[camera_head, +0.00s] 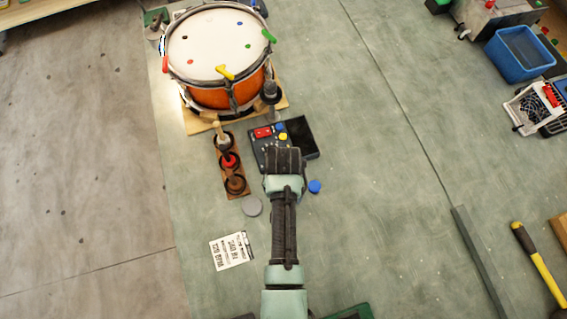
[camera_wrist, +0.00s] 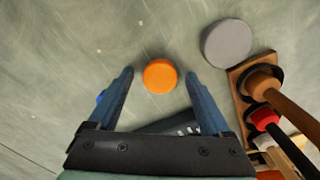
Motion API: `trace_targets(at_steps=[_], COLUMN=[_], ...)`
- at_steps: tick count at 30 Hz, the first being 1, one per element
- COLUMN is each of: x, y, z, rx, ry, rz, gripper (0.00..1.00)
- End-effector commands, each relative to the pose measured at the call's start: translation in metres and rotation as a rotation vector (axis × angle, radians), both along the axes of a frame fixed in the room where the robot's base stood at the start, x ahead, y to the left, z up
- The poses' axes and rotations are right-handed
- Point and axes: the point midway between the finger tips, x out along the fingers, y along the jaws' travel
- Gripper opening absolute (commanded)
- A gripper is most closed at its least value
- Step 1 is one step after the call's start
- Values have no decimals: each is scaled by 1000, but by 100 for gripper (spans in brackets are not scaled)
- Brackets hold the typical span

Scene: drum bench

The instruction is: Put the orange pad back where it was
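The orange pad (camera_wrist: 160,76) is a small round disc on the green bench top in the wrist view. My gripper (camera_wrist: 159,84) is open, one blue finger on each side of the pad, with gaps showing on both sides. I cannot tell how high the fingertips are above the bench. In the head view my gripper (camera_head: 285,160) and arm hide the pad. A dark panel (camera_head: 258,150) with red, yellow and blue pieces lies just beyond my gripper, partly covered by it. A grey disc (camera_head: 252,206) lies left of the arm; it also shows in the wrist view (camera_wrist: 228,43).
A blue disc (camera_head: 315,186) lies right of my gripper. A wooden rack (camera_head: 237,182) with upright tools stands left. An orange drum (camera_head: 218,95) stands beyond the panel. A printed card (camera_head: 232,251) lies near left. The bench right of the arm is largely clear.

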Motion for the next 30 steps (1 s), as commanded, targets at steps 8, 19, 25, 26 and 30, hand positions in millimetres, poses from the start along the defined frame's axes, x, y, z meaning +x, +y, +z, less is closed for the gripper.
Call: trace_targets(at_steps=[8, 19, 25, 26, 30], x=[0, 1, 1, 1, 0], y=[0, 0, 0, 0, 0], z=[6, 73, 108, 111, 121], rx=[0, 0, 0, 0, 0], ry=[0, -5, -3, -2, 0], rz=[0, 1, 1, 1, 0], gripper=[83, 83, 83, 83, 83])
